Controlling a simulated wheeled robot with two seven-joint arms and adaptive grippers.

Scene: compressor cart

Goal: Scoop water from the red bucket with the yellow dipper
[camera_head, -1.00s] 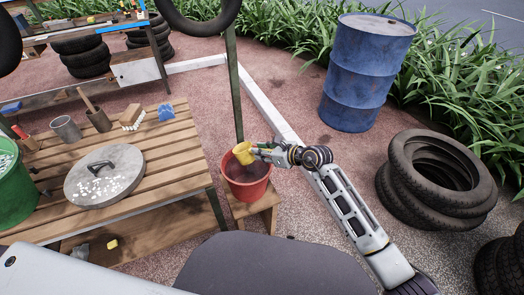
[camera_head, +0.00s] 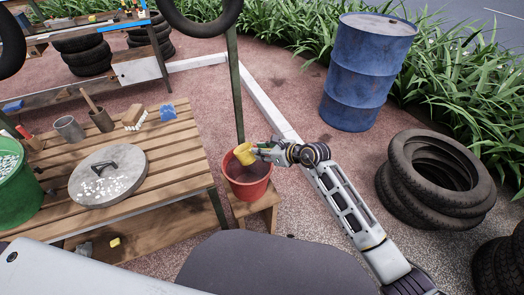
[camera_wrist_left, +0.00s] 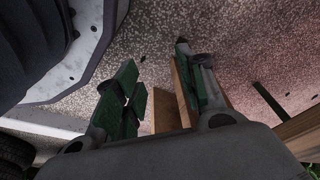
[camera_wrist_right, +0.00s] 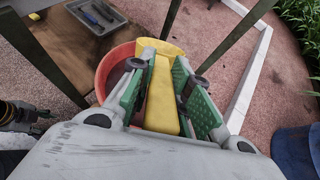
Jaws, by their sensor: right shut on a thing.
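The red bucket (camera_head: 248,188) stands on a small wooden stool (camera_head: 268,202), with dark contents inside. My right gripper (camera_head: 262,150) is shut on the handle of the yellow dipper (camera_head: 245,153), whose cup is over the bucket's opening near the rim. In the right wrist view the dipper's handle (camera_wrist_right: 162,98) runs between the green finger pads, and the red bucket (camera_wrist_right: 113,66) shows behind it. Whether the dipper holds water cannot be seen. My left gripper (camera_wrist_left: 160,88) shows only in its own wrist view, with its fingers apart and nothing between them.
The slatted wooden bench (camera_head: 175,150) at left holds a round lid (camera_head: 108,178), cups and a green bucket (camera_head: 15,190). A thin post (camera_head: 236,90) rises behind the red bucket. A blue drum (camera_head: 362,75) and stacked tires (camera_head: 435,180) stand at right.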

